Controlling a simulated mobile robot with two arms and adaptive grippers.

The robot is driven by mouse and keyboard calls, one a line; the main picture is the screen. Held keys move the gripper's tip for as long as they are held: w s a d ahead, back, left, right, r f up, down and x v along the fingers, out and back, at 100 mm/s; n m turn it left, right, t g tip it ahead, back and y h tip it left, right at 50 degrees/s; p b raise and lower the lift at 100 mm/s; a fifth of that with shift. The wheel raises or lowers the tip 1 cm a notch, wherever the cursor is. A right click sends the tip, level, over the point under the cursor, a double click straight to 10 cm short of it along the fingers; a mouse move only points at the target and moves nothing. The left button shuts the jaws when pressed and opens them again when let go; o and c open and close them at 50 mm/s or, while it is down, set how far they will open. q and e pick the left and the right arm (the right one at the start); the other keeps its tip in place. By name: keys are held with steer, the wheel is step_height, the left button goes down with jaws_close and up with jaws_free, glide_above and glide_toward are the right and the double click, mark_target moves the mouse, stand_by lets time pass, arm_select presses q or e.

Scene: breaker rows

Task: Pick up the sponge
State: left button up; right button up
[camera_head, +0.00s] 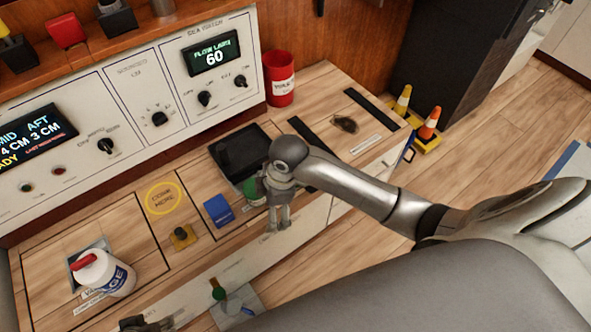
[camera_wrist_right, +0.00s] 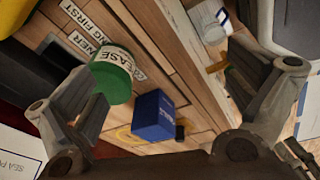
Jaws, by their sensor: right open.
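A small blue block with faint print (camera_head: 218,210), which may be the sponge, lies on the wooden counter left of my right gripper (camera_head: 278,218). The same block (camera_wrist_right: 153,115) shows between the open fingers of my right gripper (camera_wrist_right: 180,88) in the wrist view, apart from both. My right gripper is open, empty and points down near the counter's front edge. A green grease can (camera_wrist_right: 112,75) stands by one finger in the wrist view; in the head view it is partly hidden behind the gripper. A dark part at the bottom left edge may be my left gripper (camera_head: 146,324).
A black tray (camera_head: 240,150) lies behind the gripper. A yellow-ringed spot (camera_head: 162,198) and a small knob (camera_head: 181,236) are left of the block. A white bottle with red top (camera_head: 104,273) stands front left. A red cup (camera_head: 279,78) stands at the back.

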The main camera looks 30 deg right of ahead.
steer(key=w+d+r+n, duration=0.1)
steer(key=w+d+r, duration=0.1)
steer(key=w+d, duration=0.1)
steer(key=w+d+r+n+g+h, duration=0.1)
steer(key=w+d+r+n, duration=0.1)
steer(key=w+d, duration=0.2)
steer(key=w+d+r+n+h, duration=0.1)
steer(key=w+d+r, duration=0.1)
steer(key=d, duration=0.3)
steer(key=shift+w+r, duration=0.15)
steer(key=shift+w, duration=0.65)
steer(key=shift+d+f+b, duration=0.15)
steer(key=shift+f+b, duration=0.1)
steer(key=shift+b, duration=0.05)
step_height(320, 180, down, 5)
steer(key=shift+r+b, duration=0.1)
steer(key=shift+b, duration=0.6)
step_height(320, 180, down, 3)
steer(key=shift+d+f+b, duration=0.1)
steer(key=shift+f+b, duration=0.05)
steer(key=shift+b, duration=0.6)
steer(key=shift+f, duration=1)
arm_select(q)
steer(key=shift+w+d+r+t, duration=0.25)
steer(key=shift+w+r+t, duration=0.15)
steer(key=shift+w+t, duration=0.35)
